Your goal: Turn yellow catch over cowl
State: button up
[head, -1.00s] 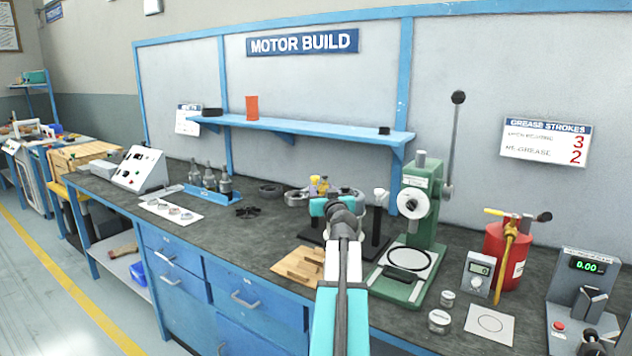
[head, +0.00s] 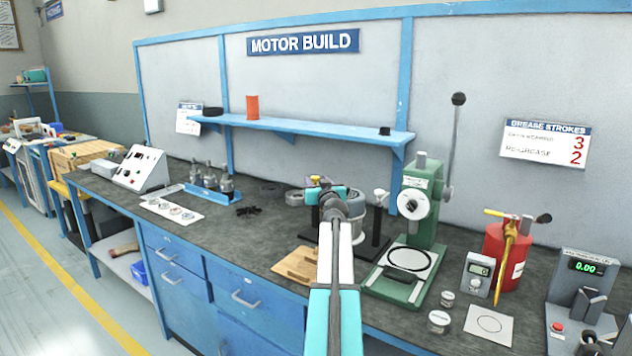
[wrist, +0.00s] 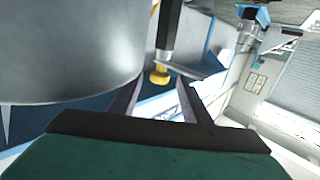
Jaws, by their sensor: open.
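The yellow catch (wrist: 160,76) shows in the wrist view as a yellow knob with a flat grey bar beside it, at the end of a black post (wrist: 172,30). The cowl (wrist: 70,50) is a large smooth grey cylinder filling the upper left, close beside the left finger. My gripper (wrist: 161,88) is open, its two dark fingers reaching toward the yellow catch. The catch appears between the fingertips; I cannot tell whether they touch it. In the head view my gripper (head: 322,190) is over the fixture, and my arm hides much of the cowl.
A second post with a pale knob (head: 380,196) stands right of my gripper. The green press (head: 425,210) is farther right, with a red grease can (head: 503,250) beyond. A wooden block (head: 297,264) lies in front.

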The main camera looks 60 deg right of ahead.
jog(key=shift+x, duration=0.8)
grip_shut()
